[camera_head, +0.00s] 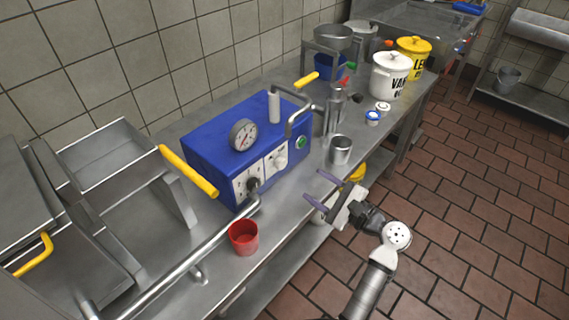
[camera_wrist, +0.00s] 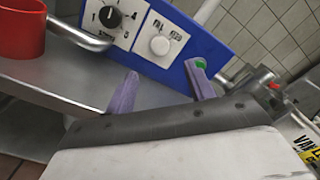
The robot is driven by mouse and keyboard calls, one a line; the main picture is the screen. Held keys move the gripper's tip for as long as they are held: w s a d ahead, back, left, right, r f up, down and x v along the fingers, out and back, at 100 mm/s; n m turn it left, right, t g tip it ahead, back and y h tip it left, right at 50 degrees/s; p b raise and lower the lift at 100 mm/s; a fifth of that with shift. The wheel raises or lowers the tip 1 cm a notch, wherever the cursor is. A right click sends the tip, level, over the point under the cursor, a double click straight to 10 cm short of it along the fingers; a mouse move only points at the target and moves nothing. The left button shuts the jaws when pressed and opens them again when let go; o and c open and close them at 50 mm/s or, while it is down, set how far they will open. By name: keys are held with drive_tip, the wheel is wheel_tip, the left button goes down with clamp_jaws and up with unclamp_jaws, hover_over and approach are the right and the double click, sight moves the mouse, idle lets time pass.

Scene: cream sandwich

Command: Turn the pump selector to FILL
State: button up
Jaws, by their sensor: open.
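The blue pump box (camera_head: 215,147) stands on the steel counter with its control panels facing the front. A white round knob (camera_head: 280,161) sits on a white plate whose lettering seems to read FILL at one side; the other word is too small to read. This knob also shows in the wrist view (camera_wrist: 160,45). Left of it is a black numbered dial (camera_wrist: 111,17), also seen in the head view (camera_head: 253,184). My gripper (camera_head: 317,189) is open and empty, its purple fingers apart in front of the box and pointing at it. In the wrist view my gripper (camera_wrist: 162,75) is clear of the knob.
A red cup (camera_head: 243,239) stands at the counter's front edge, near a steel pipe (camera_head: 205,245). A steel cup (camera_head: 340,150) stands right of the box. A green button (camera_wrist: 200,63) is right of the knob. White and yellow pots (camera_head: 390,77) stand farther back.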

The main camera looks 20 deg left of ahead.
sight(283, 165)
drive_tip(key=p+x, duration=0.2)
drive_tip(key=x, duration=0.9)
drive_tip(key=c, duration=1)
drive_tip(key=shift+f, duration=0.1)
